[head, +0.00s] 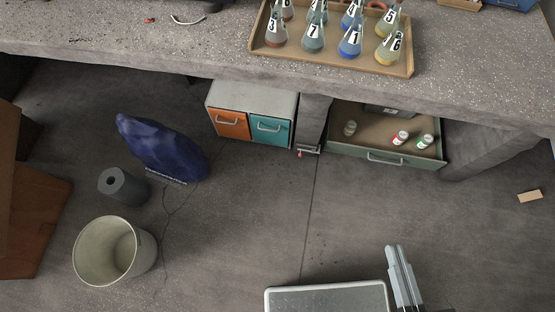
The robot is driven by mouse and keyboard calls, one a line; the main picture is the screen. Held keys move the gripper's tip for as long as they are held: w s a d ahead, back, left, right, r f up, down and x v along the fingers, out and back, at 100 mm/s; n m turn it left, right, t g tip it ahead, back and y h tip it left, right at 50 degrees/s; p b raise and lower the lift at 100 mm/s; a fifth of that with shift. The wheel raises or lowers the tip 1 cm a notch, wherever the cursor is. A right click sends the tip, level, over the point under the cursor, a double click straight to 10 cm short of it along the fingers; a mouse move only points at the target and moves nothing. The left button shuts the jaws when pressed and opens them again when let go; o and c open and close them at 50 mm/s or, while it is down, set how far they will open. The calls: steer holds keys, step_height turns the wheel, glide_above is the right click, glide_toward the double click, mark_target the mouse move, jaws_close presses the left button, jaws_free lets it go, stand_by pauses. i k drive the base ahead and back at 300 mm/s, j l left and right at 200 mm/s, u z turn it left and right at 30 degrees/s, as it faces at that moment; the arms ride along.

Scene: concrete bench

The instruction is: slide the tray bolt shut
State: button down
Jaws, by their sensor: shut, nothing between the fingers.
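A small metal bolt with a red knob (301,153) sits low at the foot of the bench's middle leg, just left of the pulled-out green tray (342,152). It is too small to tell how far its rod is slid. The tray stands out from under the bench, with a grey handle on its front and several small bottles and jars inside. My gripper (394,250) shows at the bottom right, its slim grey fingers shut and empty. It is well in front of the tray and the bolt, touching neither.
An orange-and-teal drawer cabinet (251,98) stands left of the leg. A blue sack (160,146), a dark roll (122,187) and a pale bucket (146,258) stand on the floor at left. A wood block (530,196) lies at right. The middle floor is clear.

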mark_target(300, 154)
steer(key=i+j, duration=1)
steer(key=i+j+u, duration=0.05)
